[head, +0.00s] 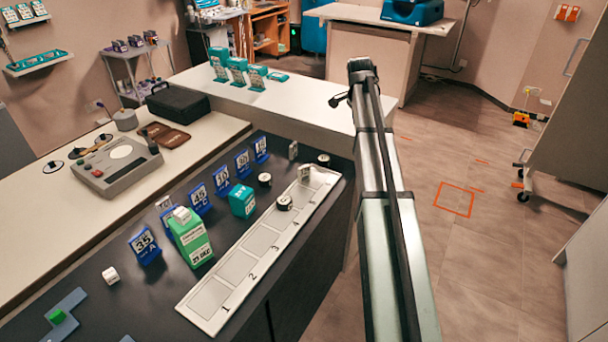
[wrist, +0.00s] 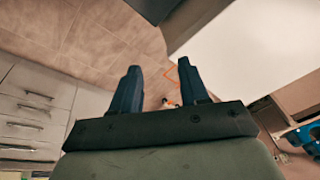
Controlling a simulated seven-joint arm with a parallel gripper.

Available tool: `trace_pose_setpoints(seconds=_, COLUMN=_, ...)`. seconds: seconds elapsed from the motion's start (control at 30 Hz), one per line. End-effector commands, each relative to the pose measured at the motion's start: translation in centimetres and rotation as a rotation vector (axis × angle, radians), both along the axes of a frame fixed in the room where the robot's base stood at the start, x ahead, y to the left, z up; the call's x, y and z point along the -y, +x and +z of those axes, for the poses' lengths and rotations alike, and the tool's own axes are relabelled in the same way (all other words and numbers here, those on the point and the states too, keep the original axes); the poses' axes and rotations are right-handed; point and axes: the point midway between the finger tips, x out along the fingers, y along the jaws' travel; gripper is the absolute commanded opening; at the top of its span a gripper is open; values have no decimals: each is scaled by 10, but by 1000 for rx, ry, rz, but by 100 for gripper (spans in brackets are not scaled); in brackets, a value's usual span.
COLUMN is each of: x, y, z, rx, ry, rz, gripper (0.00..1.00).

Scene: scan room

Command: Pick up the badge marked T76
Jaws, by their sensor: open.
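I cannot read T76 on anything, so I cannot tell which item is the badge. A white tray (head: 262,240) has numbered spaces, with 1, 2 and 3 legible. My gripper (wrist: 158,70) is open and empty in the wrist view, with floor and cabinets beyond. My arm reaches up, clear of the counter.
Blue number stands (head: 144,246), a green box (head: 190,238) and a teal box (head: 242,201) stand beside the tray. A grey device (head: 117,165) and black case (head: 178,102) are on the left counter. Teal boxes (head: 237,71) stand on the white counter behind. Open floor lies right.

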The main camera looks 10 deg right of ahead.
Motion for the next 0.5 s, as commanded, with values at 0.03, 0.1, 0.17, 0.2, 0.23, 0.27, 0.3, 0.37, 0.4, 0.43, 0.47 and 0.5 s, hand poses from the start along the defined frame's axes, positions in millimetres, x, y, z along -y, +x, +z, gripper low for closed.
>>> trace_pose_setpoints(seconds=0.03, x=-36, y=-1, z=-4, rx=-26, ry=33, rz=32, gripper=45)
trace_pose_setpoints(seconds=0.1, x=-75, y=-4, z=-8, rx=-62, ry=75, rz=68, gripper=45)
trace_pose_setpoints(seconds=0.17, x=-105, y=-8, z=-10, rx=-93, ry=106, rz=95, gripper=45)
trace_pose_setpoints(seconds=0.2, x=-123, y=-11, z=-11, rx=-111, ry=123, rz=112, gripper=45)
trace_pose_setpoints(seconds=0.23, x=-135, y=-13, z=-12, rx=-125, ry=136, rz=123, gripper=45)
trace_pose_setpoints(seconds=0.27, x=-146, y=-15, z=-13, rx=-136, ry=148, rz=134, gripper=45)
trace_pose_setpoints(seconds=0.3, x=-158, y=-18, z=-14, rx=-151, ry=159, rz=146, gripper=45)
trace_pose_setpoints(seconds=0.37, x=-173, y=-21, z=-14, rx=-168, ry=175, rz=161, gripper=45)
trace_pose_setpoints(seconds=0.4, x=-181, y=-23, z=-15, rx=-177, ry=182, rz=169, gripper=45)
trace_pose_setpoints(seconds=0.43, x=-185, y=-24, z=-15, rx=-183, ry=186, rz=173, gripper=45)
trace_pose_setpoints(seconds=0.47, x=-188, y=-25, z=-15, rx=-186, ry=190, rz=176, gripper=45)
trace_pose_setpoints(seconds=0.5, x=-191, y=-26, z=-17, rx=-191, ry=192, rz=179, gripper=45)
